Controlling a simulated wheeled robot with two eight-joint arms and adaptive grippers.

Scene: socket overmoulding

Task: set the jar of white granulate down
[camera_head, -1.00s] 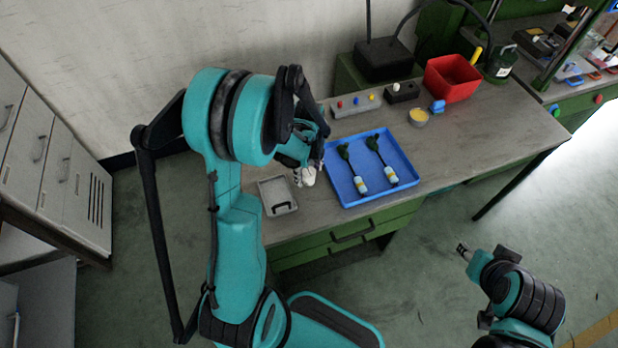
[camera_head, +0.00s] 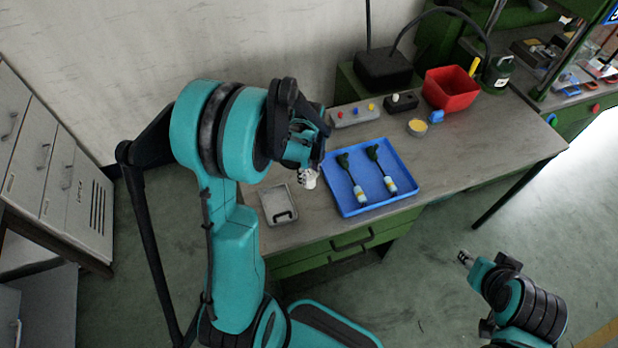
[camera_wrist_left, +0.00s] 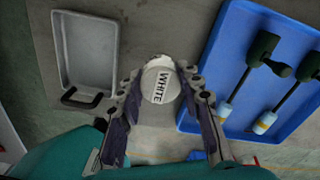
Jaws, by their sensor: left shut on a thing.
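The jar of white granulate (camera_wrist_left: 160,82) is between the fingers of my left gripper (camera_wrist_left: 158,98), its lid with the word WHITE facing the left wrist camera. In the head view the jar (camera_head: 308,179) shows as a small white shape below my left gripper (camera_head: 306,168), over the bench between the grey tray and the blue tray. My left gripper is shut on it. Whether its base touches the bench is hidden. My right gripper (camera_head: 464,257) is out over the floor at the right, away from the bench; its fingers are too small to judge.
A grey metal tray (camera_wrist_left: 88,48) with a black handle lies left of the jar. A blue tray (camera_head: 351,207) with two dark-and-white tools lies right of it. A red bin (camera_head: 450,88), a yellow-filled cup (camera_head: 417,127) and a button box (camera_head: 354,113) stand farther back. The right bench top is clear.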

